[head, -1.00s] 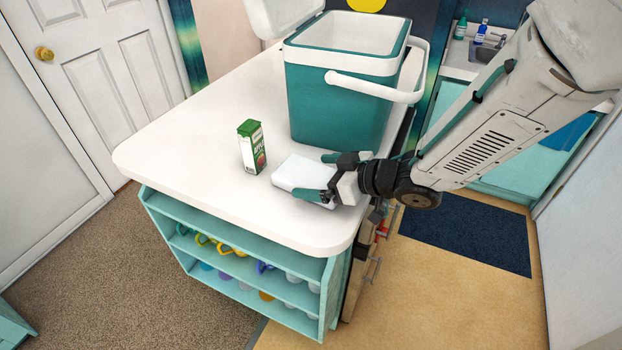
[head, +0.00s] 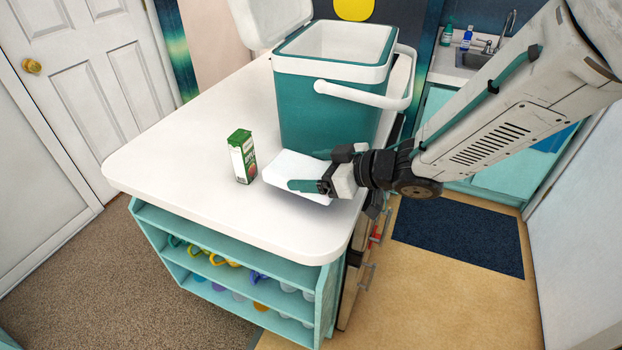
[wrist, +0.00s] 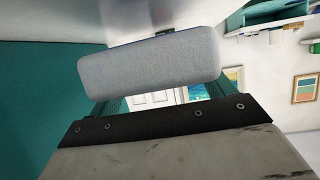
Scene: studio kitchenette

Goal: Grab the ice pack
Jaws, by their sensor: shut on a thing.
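The ice pack (head: 292,170) is a white, rounded slab at the front right of the white counter, in front of the cooler. My gripper (head: 312,172) is shut on it from the right, with one teal finger across its near side. The ice pack looks tilted and seems raised a little above the counter. In the wrist view the ice pack (wrist: 150,62) spans between the fingers as a pale, rough block. The far finger is partly hidden behind the ice pack in the head view.
An open teal cooler (head: 325,112) with a white rim and handle stands just behind the gripper. A green and white juice carton (head: 242,158) stands left of the ice pack. The white counter (head: 180,165) is clear on the left. Shelves (head: 235,270) with cups are below.

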